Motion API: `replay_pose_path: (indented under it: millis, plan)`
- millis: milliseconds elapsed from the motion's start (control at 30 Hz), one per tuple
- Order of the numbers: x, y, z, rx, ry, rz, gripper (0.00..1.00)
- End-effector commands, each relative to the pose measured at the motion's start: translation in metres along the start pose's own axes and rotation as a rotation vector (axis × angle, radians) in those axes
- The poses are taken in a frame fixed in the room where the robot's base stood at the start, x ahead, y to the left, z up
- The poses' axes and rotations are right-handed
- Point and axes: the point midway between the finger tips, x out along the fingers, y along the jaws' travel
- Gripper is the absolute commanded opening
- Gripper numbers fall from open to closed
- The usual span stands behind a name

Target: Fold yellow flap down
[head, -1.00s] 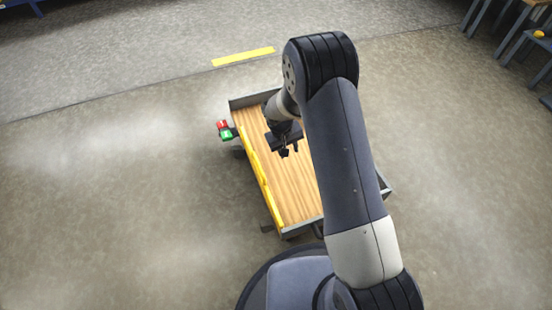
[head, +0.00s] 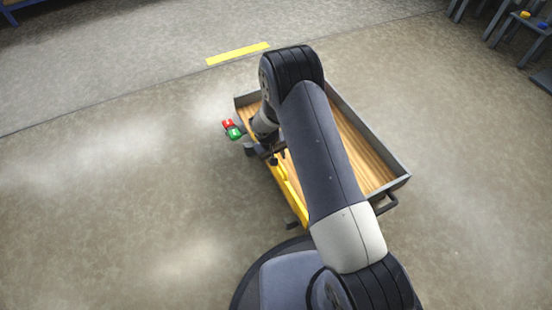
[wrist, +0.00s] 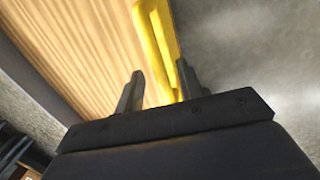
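The yellow flap (head: 291,196) runs along the left long edge of a cart with a wooden bed (head: 365,150). In the wrist view the flap (wrist: 154,38) extends away from my gripper, with the wooden bed (wrist: 75,45) to its left. My gripper (head: 276,158) is at the cart's left edge, over the flap's far part. In the wrist view my gripper (wrist: 160,88) has its two fingers apart, with the flap's near end between them, closer to the right finger. I cannot tell whether they touch it. My arm hides much of the bed.
Red (head: 228,124) and green (head: 234,133) pieces sit outside the cart's far left corner. Grey walls (head: 372,130) border the bed's other sides. A yellow floor stripe (head: 238,54) lies beyond. The floor to the left is clear.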

Motion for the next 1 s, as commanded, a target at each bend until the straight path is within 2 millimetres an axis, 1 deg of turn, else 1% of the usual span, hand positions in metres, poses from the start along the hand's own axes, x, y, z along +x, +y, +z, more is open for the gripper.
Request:
replay_pose_path:
  millis: [267, 700, 1000]
  plan:
    - [0.0015, 0.0001, 0.0000, 0.000, 0.000, 0.000, 0.36]
    - [0.0014, 0.0000, 0.0001, 0.000, 0.000, 0.000, 0.01]
    - [0.0014, 0.0000, 0.0002, 0.000, 0.000, 0.000, 0.00]
